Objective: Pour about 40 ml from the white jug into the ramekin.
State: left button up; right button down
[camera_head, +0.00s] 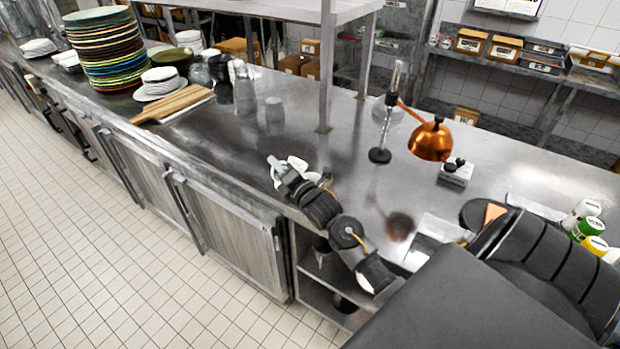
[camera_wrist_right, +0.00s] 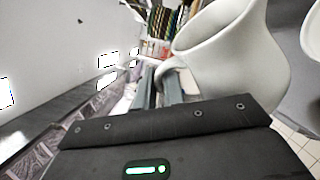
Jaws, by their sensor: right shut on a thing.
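The white jug (camera_wrist_right: 240,62) fills the upper right of the right wrist view, with its open rim toward the upper left. My right gripper (camera_wrist_right: 160,88) is shut on the jug's handle. In the head view my right gripper (camera_head: 279,168) is over the counter's front edge, and the white jug (camera_head: 298,163) shows partly behind it. A second white rounded thing (camera_wrist_right: 312,36) is cut off at the right edge of the wrist view; it may be the ramekin, but I cannot tell. The jug's contents and exact tilt cannot be made out. My left gripper is out of view.
A shelf post (camera_head: 326,70) rises behind the gripper. Bottles (camera_head: 586,228) stand at right.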

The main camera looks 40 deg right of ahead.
jog(key=shift+d+r+m, duration=0.25)
jog(key=shift+d+m, duration=0.35)
jog(key=shift+m, duration=0.2)
jog(key=shift+s+d+r+m+t+h, duration=0.15)
jog(key=shift+d+m+t+h, duration=0.25)
jog(key=shift+m, duration=0.5)
jog(key=shift+d+m, duration=0.25)
jog(key=shift+m, duration=0.15)
jog(key=shift+s+d+r+m+h, duration=0.15)
jog(key=shift+d+m, duration=0.15)
jog(key=shift+m, duration=0.25)
jog(key=shift+w+d+r+m+h, duration=0.15)
jog(key=shift+d+m, duration=0.15)
jog(key=shift+m, duration=0.25)
jog(key=shift+s+d+f+m, duration=0.25)
jog(key=shift+d+m, duration=0.2)
jog(key=shift+m, duration=0.35)
jog(key=shift+w+a+r+n, duration=0.15)
jog(key=shift+a+r+n, duration=0.35)
jog(key=shift+n, duration=0.4)
jog(key=shift+a+f+n, duration=0.4)
jog(key=shift+f+n, duration=0.2)
jog(key=shift+n, duration=0.1)
jog(key=shift+r, duration=0.1)
